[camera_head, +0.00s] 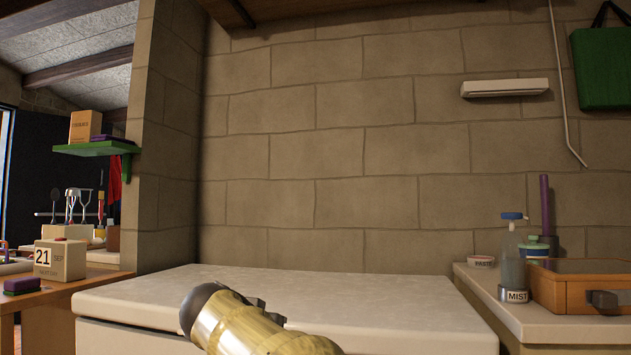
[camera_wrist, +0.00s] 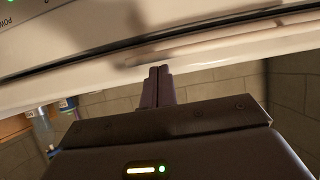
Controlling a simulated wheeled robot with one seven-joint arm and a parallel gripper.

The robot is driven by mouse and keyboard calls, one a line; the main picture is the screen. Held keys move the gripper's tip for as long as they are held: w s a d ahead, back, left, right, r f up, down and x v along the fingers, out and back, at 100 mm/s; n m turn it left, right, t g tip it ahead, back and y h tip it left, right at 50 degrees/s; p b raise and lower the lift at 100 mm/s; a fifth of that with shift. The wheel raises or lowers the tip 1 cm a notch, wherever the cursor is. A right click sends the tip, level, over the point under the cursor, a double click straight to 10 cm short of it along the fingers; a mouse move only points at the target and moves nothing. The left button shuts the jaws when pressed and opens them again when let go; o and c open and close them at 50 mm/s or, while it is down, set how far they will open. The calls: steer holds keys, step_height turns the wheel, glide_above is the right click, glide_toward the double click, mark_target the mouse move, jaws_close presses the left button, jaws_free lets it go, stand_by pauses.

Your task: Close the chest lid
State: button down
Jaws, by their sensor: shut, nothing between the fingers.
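The chest is a white chest freezer. Its pale lid (camera_head: 380,300) lies flat, or nearly flat, across the bottom of the head view. A dark seam runs under its front left edge; I cannot tell whether it is fully seated. In the tilted wrist view, the white chest body (camera_wrist: 60,45) carries a POWER label and green lights, and the lid edge (camera_wrist: 215,58) is a pale band beside it. My gripper (camera_wrist: 160,70) is shut and empty, with its fingertips at or very near the lid's edge. Contact is unclear. My arm hides part of the lid in the head view.
A counter (camera_head: 560,325) on the right holds a MIST bottle (camera_head: 512,262), a paste tin (camera_head: 484,262) and a wooden case (camera_head: 580,287). A calendar block (camera_head: 62,262) stands on the left table. A stone wall (camera_head: 330,180) rises behind the chest. The lid top looks clear.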

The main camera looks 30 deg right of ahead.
steer(key=shift+s+f+b, duration=0.15)
steer(key=shift+f+b, duration=1.3)
steer(key=shift+f, duration=0.8)
steer(key=shift+a, duration=0.1)
step_height(320, 180, up, 8)
steer(key=f+p, duration=0.1)
steer(key=p, duration=0.2)
steer(key=s+a+f+p, duration=0.1)
steer(key=s+a, duration=0.4)
steer(key=s, duration=0.2)
steer(key=shift+a+t+p, duration=0.3)
steer(key=shift+a+t, duration=0.05)
steer(key=shift+t, duration=0.05)
